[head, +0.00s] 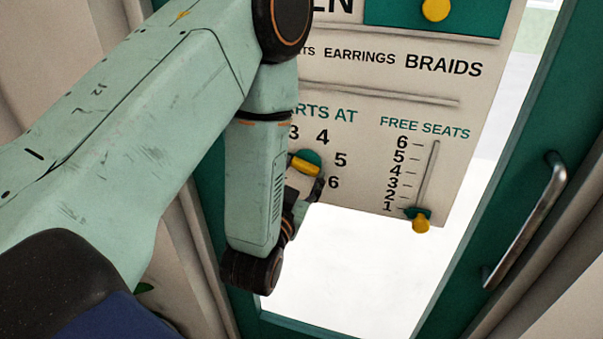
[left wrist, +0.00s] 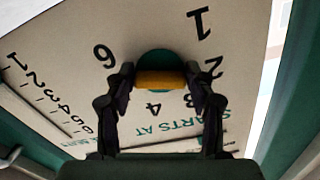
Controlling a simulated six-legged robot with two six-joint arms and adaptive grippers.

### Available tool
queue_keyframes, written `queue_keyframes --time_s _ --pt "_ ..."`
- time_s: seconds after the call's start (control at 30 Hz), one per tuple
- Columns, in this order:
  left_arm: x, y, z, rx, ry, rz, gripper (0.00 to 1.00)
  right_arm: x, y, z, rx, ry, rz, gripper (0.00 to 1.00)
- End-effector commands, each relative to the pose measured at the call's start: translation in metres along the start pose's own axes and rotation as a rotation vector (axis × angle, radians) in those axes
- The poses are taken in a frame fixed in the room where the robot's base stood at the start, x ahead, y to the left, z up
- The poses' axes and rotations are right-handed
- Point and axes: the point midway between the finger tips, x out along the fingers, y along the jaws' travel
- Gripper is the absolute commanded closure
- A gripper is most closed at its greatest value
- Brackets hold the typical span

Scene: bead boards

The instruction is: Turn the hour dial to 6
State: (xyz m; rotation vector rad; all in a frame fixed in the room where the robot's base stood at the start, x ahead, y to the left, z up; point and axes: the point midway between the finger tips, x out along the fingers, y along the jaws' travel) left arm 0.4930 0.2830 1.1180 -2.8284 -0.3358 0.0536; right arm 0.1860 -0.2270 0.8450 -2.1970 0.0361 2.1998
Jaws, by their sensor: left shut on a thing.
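The hour dial is a green disc (head: 312,156) with a yellow grip bar (head: 305,166) on the white board, under "...RTS AT". In the head view 3, 4, 5 and 6 show around it; my left arm covers the rest. My left gripper (head: 306,182) is at the dial, partly hidden by its own wrist. In the left wrist view the board appears upside down, and the fingers (left wrist: 161,84) are shut on the ends of the yellow bar (left wrist: 160,80), in front of the green disc (left wrist: 158,59). I cannot tell which number the dial points to. My right gripper is not in view.
A free seats slider with a yellow knob (head: 421,225) stands at 1, right of the dial. Another yellow knob (head: 435,9) is at the top on a green panel (head: 460,22). A metal door handle (head: 527,220) is on the green frame at right.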

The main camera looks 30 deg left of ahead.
Motion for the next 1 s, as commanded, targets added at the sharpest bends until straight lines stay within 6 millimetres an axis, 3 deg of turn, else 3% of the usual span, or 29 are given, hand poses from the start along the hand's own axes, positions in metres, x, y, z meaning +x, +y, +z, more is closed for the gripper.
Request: queue_keyframes --time_s 0.57,0.6,0.83,1.0 --pt "0.0005 -0.0002 -0.0022 0.035 0.007 0.000 0.77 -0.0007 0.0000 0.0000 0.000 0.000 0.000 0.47" --pt "0.0005 -0.0002 -0.0021 0.035 0.007 0.000 0.43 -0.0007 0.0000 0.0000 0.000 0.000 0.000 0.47" --pt "0.0003 -0.0001 -0.0012 0.035 0.004 0.000 0.23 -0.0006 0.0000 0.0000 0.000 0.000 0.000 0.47" --pt "0.0002 -0.0001 -0.0008 0.035 0.003 0.000 0.23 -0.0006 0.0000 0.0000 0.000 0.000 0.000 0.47"
